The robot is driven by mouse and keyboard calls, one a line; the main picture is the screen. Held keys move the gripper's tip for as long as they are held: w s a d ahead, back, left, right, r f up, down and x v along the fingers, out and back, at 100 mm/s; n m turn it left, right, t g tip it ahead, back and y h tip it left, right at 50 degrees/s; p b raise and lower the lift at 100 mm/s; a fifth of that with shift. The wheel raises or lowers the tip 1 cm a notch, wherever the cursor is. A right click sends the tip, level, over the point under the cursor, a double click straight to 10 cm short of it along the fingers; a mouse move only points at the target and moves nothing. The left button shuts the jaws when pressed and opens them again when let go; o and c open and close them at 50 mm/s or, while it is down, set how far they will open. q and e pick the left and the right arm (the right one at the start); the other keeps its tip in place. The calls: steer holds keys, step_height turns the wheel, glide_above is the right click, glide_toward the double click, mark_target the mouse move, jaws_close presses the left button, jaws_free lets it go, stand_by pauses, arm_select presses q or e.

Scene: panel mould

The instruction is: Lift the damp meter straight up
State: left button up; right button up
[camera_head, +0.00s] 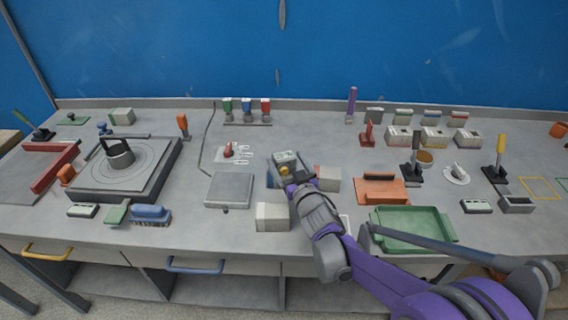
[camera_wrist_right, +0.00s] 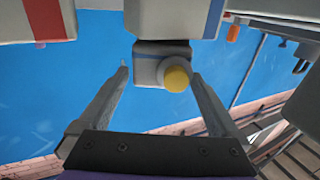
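A small grey device with a yellowish top, which I take for the damp meter (camera_head: 286,157), sits at the end of my right gripper (camera_head: 290,172) near the middle of the bench. In the right wrist view, a grey block with a round yellow knob (camera_wrist_right: 150,70) lies between the tips of my right gripper (camera_wrist_right: 159,74). The two fingers stand wide apart. A thin strip of blue shows between the left finger and the block; contact on the right is unclear. The gripper and wrist hide the device's lower part in the head view. My left gripper is not in view.
A pale block (camera_head: 272,217) stands just in front of the right gripper, and a flat grey plate (camera_head: 229,190) lies to its left. An orange-brown float (camera_head: 381,188) and a green tray (camera_head: 412,229) lie to the right. A round turntable (camera_head: 150,165) is at the left.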

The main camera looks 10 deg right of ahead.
jaws_close()
stand_by(0.3)
